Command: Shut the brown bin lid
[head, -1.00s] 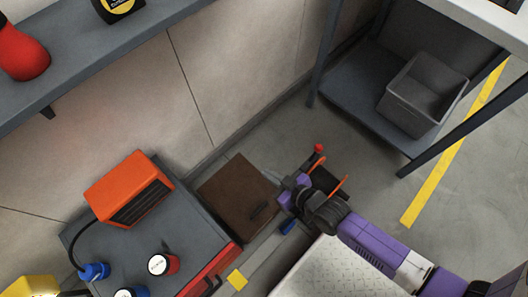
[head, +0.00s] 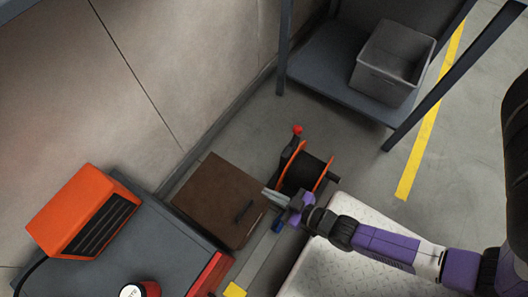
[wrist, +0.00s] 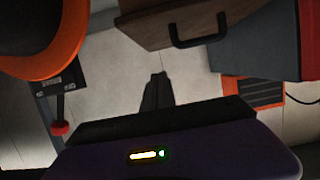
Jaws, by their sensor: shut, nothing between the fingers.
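The brown bin lid (head: 218,197) is a dark brown square panel with a black bar handle, seen from above in the head view. Its edge and handle also show at the top of the wrist view (wrist: 150,32). I cannot tell for sure how far the lid stands open, and the bin below is mostly hidden. My gripper (head: 268,197) is just right of the lid's right edge, on the handle side. Its fingers are shut and empty, and they show dark in the wrist view (wrist: 157,92). I cannot tell whether they touch the lid.
An orange-flanged reel (head: 304,174) stands close behind my gripper. A grey cabinet (head: 160,235) with an orange heater-like box (head: 82,212) is left of the bin. A grey shelf with an open grey bin (head: 392,62) stands at the upper right. Floor between shelf and reel is clear.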

